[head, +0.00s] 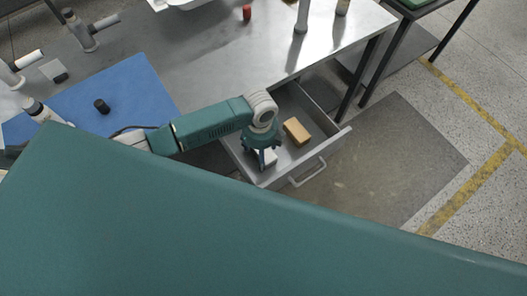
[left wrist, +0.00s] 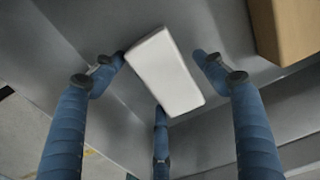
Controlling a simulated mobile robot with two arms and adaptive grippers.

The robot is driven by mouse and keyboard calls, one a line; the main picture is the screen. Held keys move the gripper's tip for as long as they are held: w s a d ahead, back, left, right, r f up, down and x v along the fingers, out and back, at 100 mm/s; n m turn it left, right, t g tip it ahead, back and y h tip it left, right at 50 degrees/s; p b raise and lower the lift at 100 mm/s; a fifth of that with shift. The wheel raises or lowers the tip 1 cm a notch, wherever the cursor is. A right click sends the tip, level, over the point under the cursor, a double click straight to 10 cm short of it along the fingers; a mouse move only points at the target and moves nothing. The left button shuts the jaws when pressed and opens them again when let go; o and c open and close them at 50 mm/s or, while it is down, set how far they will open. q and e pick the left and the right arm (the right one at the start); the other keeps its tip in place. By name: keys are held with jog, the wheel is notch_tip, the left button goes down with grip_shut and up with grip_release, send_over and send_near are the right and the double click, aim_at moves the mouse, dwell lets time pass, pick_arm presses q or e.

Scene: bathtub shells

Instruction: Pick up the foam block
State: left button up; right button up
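The white block, which I take for the foam block, lies in the open grey drawer (head: 292,151). It shows in the left wrist view (left wrist: 165,73) and partly in the head view (head: 270,158), where my gripper hides some of it. My left gripper (head: 262,153) points down into the drawer over the block. Its three fingers are spread around the block, with one tip close to its lower edge; contact cannot be told. My right gripper is in neither view.
A tan block (head: 296,131) lies in the drawer beside the white one; it also shows in the left wrist view (left wrist: 285,27). Drawer walls stand close around the gripper. The metal table (head: 220,50) is above, with a blue mat (head: 135,85). Floor right of the drawer is clear.

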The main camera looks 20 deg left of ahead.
pick_arm(q)
jog(key=c, duration=0.5)
jog(key=shift+o, duration=0.2)
jog(key=shift+r, duration=0.1)
